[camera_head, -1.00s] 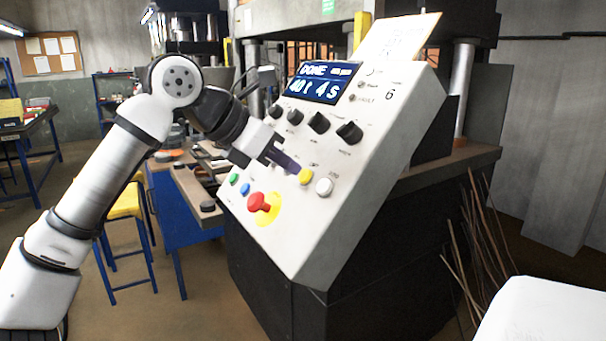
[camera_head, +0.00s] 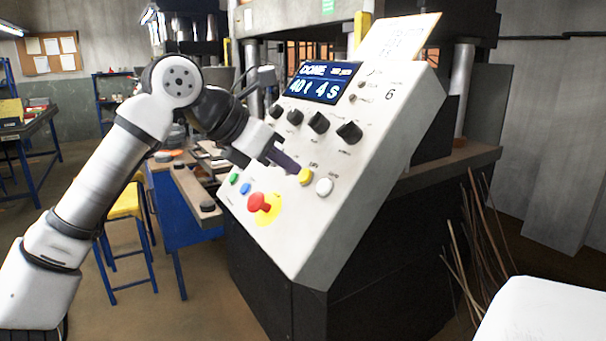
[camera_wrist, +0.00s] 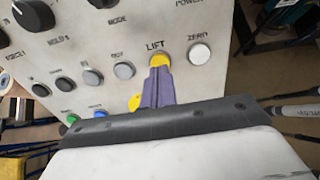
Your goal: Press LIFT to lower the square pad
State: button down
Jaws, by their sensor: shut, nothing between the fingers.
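The yellow LIFT button (camera_head: 306,177) is on the sloped front of the white control panel (camera_head: 330,225). In the wrist view the LIFT button (camera_wrist: 160,60) sits just under its printed label. My gripper (camera_head: 296,170) is shut and empty, with its purple fingertips at the yellow button. In the wrist view the fingertips (camera_wrist: 160,72) overlap the button's lower part. They look to be touching it or very close; I cannot tell whether it is pressed in. The display (camera_head: 320,83) reads DONE, 40t 4s. I cannot make out the square pad.
A white ZERO button (camera_wrist: 199,54) is right of LIFT. Grey buttons (camera_wrist: 124,71) lie left of it. A red mushroom button (camera_head: 259,202) on a yellow plate is below. Black knobs (camera_head: 318,122) line the panel above. A blue bench (camera_head: 185,225) stands left behind the panel.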

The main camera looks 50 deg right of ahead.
jog(key=shift+x, duration=1)
dwell(0.7)
jog(key=p+v, duration=0.3)
jog(key=v, duration=0.5)
jog(key=shift+p, duration=0.3)
dwell(0.6)
